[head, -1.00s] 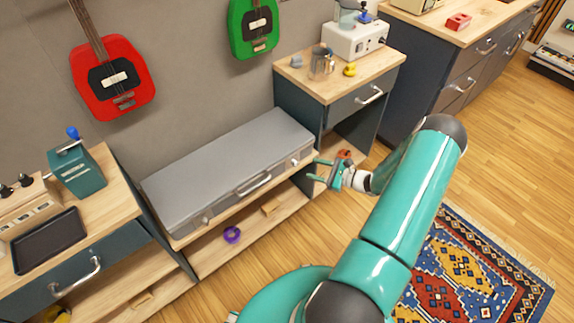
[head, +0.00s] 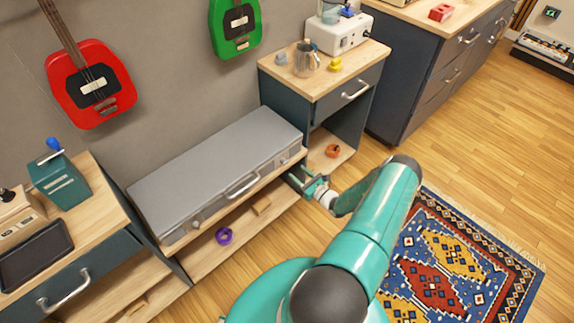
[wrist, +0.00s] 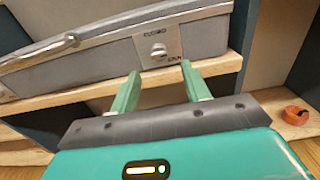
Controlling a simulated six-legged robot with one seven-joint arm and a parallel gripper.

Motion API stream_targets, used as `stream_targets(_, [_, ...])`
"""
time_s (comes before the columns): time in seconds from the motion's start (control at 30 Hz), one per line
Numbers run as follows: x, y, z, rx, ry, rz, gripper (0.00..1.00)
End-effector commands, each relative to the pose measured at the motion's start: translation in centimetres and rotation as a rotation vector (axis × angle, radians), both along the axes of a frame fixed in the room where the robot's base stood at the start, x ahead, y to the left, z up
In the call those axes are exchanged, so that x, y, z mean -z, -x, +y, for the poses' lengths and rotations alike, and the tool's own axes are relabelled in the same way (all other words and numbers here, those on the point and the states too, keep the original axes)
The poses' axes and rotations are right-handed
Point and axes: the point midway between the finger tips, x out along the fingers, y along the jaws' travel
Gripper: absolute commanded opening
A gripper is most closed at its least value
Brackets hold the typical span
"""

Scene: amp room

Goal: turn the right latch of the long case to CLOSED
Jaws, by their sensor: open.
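The long grey case (head: 215,160) lies shut on a wooden shelf, with a handle (head: 242,186) on its front. Its right latch is a small round knob (wrist: 158,52) on a pale plate in the wrist view. CLOSED is printed above the knob and a partly hidden OPEN at its lower right. I cannot tell for sure which way the knob points. My gripper (wrist: 162,72) is open and empty, its fingertips just below the latch and apart from it. In the head view my gripper (head: 299,179) is by the case's right front end.
The shelf edge (wrist: 75,95) runs close under the case and near my fingers. An orange object (head: 332,151) sits on the low shelf to the right, and a purple ring (head: 224,236) below the case. A desk (head: 318,85) stands to the right.

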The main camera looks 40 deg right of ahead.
Motion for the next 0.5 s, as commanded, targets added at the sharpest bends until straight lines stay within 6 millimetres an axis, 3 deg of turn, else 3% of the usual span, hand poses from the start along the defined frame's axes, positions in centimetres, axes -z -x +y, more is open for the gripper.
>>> stream_targets(0.2, [0.0, -4.6, 0.4, -0.005, 0.002, -0.002, 0.47])
stream_targets(0.5, [0.0, -7.3, 0.4, -0.005, 0.000, -0.001, 0.47])
